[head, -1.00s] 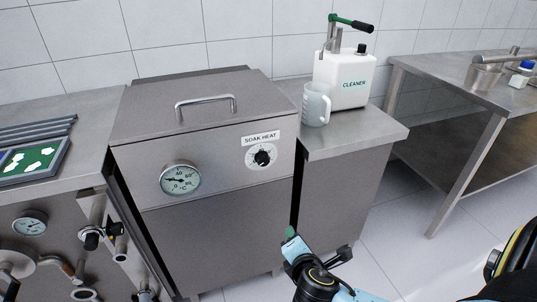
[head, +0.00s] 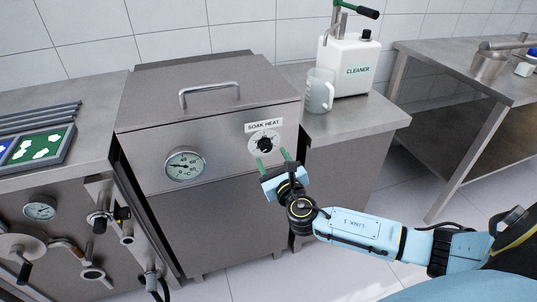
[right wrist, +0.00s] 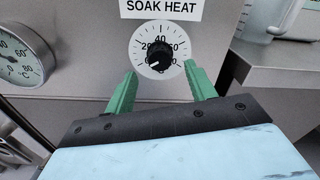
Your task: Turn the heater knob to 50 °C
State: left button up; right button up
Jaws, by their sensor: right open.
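The heater knob (head: 265,144) is black on a round white dial under the "SOAK HEAT" label, on the front of the steel soak tank (head: 220,130). In the right wrist view the knob (right wrist: 158,56) shows with dial numbers around it; its white pointer mark faces lower left. My right gripper (head: 273,160) is open, its two green fingers just below and in front of the knob. In the right wrist view the open fingers (right wrist: 160,82) stand to the left and right below the dial, apart from the knob. My left gripper is not in view.
A round thermometer gauge (head: 185,164) sits left of the knob, and also shows in the right wrist view (right wrist: 18,58). A lid handle (head: 210,94) is on top of the tank. A jug (head: 318,91) and a cleaner bottle (head: 350,64) stand on the bench at right.

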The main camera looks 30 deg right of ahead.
aim_at(267, 149)
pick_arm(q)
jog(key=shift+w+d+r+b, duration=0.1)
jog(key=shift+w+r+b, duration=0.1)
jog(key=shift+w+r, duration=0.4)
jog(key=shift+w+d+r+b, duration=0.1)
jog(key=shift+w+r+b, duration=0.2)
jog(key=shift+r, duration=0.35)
pick_arm(e)
jog(key=shift+x, duration=2.05)
jog(key=c, duration=1)
